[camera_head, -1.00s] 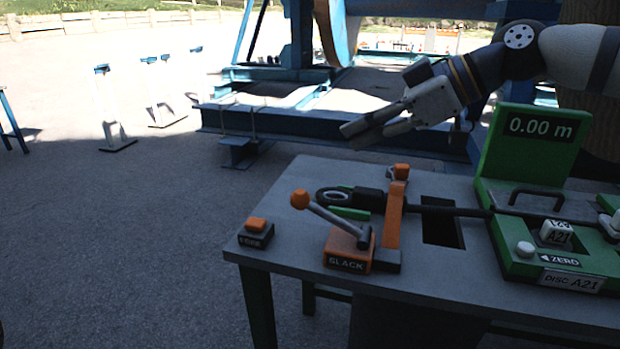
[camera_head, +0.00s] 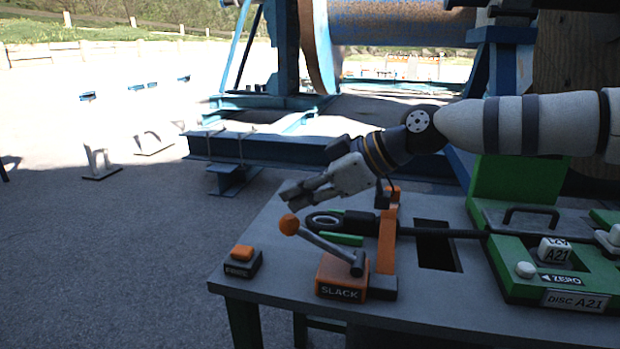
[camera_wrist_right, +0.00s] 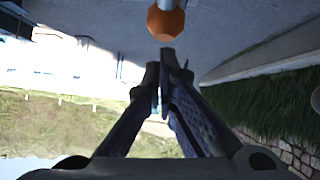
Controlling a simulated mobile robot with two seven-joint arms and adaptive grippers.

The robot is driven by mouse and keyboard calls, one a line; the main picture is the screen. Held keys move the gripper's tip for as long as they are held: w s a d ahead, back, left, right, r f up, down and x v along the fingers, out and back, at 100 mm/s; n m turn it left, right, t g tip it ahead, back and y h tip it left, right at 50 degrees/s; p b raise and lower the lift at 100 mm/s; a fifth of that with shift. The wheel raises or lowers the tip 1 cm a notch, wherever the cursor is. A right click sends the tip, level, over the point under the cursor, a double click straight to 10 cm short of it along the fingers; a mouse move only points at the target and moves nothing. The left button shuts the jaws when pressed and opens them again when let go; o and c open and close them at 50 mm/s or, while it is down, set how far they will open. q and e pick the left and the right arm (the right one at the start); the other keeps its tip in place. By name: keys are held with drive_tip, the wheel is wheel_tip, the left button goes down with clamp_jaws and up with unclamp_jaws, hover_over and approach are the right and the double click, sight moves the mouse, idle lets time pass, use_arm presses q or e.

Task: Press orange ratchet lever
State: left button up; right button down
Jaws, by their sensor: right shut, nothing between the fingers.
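The ratchet lever in the head view has an orange ball knob (camera_head: 289,224) on a grey rod that slopes up to the left from the orange base marked SLACK (camera_head: 341,279). My right gripper (camera_head: 290,200) is shut and empty, its fingertips just above and behind the knob in the picture. In the right wrist view the shut fingertips (camera_wrist_right: 165,65) point at the orange knob (camera_wrist_right: 165,22), with a small gap in the picture. Whether they touch is not clear. My left gripper is not in view.
A small box with an orange button (camera_head: 242,253) sits at the table's left corner. The grey table (camera_head: 290,285) has bare room at front.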

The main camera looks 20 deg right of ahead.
drive_tip(key=shift+w+f, duration=0.1)
drive_tip(key=shift+f, duration=0.35)
